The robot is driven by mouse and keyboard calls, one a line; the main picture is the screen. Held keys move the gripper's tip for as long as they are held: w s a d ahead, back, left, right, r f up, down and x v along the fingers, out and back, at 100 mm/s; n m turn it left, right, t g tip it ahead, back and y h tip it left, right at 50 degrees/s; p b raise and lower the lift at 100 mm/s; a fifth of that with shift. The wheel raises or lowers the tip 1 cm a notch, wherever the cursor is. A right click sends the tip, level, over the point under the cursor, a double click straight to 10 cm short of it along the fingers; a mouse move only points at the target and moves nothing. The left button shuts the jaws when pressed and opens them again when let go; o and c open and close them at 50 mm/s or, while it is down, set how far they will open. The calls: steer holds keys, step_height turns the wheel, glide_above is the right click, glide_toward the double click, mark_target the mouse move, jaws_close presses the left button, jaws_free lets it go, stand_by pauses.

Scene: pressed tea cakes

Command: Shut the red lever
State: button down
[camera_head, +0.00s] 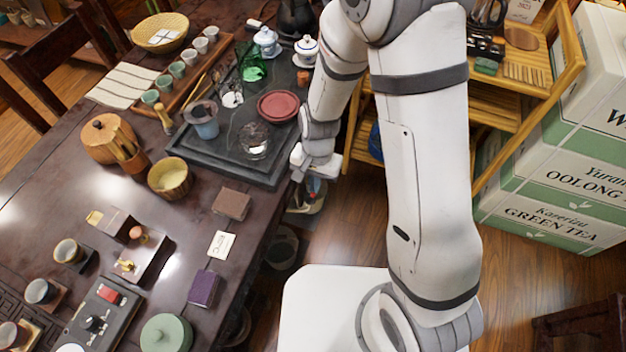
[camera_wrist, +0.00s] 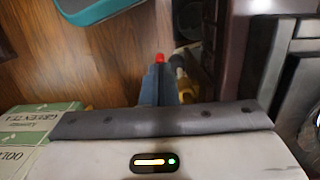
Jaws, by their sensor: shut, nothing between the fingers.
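A small bright red piece (camera_wrist: 160,58), which looks like the red lever, shows in the wrist view just past the tips of my gripper. A brass-coloured fitting (camera_wrist: 179,67) is close on its right. My gripper (camera_wrist: 158,76) has its blue-grey fingers together, with nothing seen held between them. I cannot tell whether the fingertips touch the red piece.
The dark table (camera_head: 60,205) carries a black tea tray (camera_head: 180,143), cups and tea cakes. A bamboo shelf (camera_head: 515,125) and stacked tea cartons (camera_head: 550,185) stand to the right. A teal-edged object (camera_wrist: 95,10) lies upper left.

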steer(key=shift+s+a+f, duration=0.15)
steer(key=shift+s+f, duration=0.1)
steer(key=shift+f, duration=0.15)
steer(key=shift+s, duration=0.2)
steer(key=shift+r, duration=0.1)
steer(key=shift+w, duration=0.2)
steer(key=shift+w+f, duration=0.1)
steer(key=shift+f, duration=0.1)
steer(key=shift+w+d+f+b, duration=0.2)
steer(key=shift+w+b, duration=0.15)
steer(key=shift+w, duration=0.15)
steer(key=shift+r, duration=0.15)
